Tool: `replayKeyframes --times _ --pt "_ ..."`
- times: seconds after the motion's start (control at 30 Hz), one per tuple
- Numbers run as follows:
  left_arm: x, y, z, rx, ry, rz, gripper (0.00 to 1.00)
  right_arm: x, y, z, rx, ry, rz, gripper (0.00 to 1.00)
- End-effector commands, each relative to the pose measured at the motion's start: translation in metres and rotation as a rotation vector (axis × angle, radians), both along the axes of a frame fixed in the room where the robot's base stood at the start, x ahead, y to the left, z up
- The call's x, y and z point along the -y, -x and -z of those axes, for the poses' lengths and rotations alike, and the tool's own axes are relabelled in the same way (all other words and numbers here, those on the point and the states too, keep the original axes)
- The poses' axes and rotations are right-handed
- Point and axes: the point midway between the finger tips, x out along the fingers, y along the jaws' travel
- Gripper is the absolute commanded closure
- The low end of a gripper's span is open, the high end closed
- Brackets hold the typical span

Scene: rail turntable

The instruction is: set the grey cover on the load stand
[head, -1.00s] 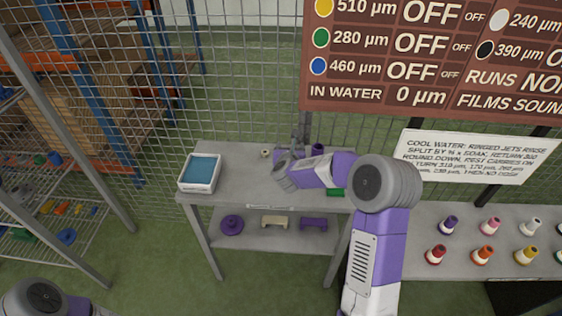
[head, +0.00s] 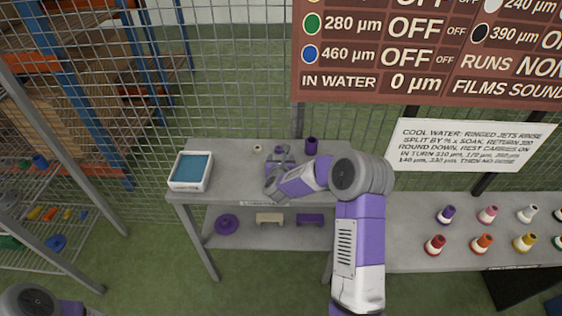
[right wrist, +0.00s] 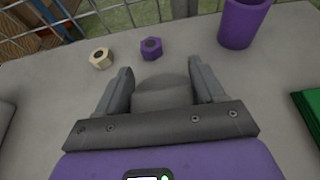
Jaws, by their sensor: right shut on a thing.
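My right gripper (head: 282,153) is over the upper top of the grey table in the head view. In the right wrist view its two fingers (right wrist: 160,78) stand on either side of a rounded grey thing, which looks like the grey cover (right wrist: 162,97), and are shut on it. Its lower part is hidden by the gripper's palm. I cannot make out whether it touches the table. I cannot tell the load stand apart in these frames. My left gripper is out of view; only part of my left arm shows at the lower left.
Beyond the fingers lie a beige nut (right wrist: 101,58) and a purple nut (right wrist: 151,48). A purple cup (right wrist: 243,22) stands behind right, a green thing (right wrist: 307,112) at the right edge. A white-rimmed tray of blue water (head: 176,184) sits at the table's left. Wire fence stands behind.

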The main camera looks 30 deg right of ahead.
Motion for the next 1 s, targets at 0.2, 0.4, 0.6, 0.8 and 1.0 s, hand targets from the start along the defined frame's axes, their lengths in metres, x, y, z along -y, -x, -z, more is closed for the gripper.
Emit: replayKeyframes --times 0.2,0.4,0.6,0.8,1.0 --pt "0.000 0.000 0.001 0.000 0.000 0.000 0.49 0.000 0.000 0.000 0.001 0.000 -0.001 0.82" --pt "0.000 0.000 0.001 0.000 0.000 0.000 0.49 -0.001 0.000 0.000 -0.002 -0.002 -0.001 0.06" --pt "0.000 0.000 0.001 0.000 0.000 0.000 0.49 -0.001 0.000 0.000 -0.002 -0.002 -0.001 0.06" --pt "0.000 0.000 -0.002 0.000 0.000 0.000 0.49 -0.004 0.005 -0.004 -0.001 -0.002 -0.002 0.06" --pt "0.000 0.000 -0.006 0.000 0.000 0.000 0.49 -0.021 0.032 -0.017 -0.003 -0.001 -0.004 0.06"
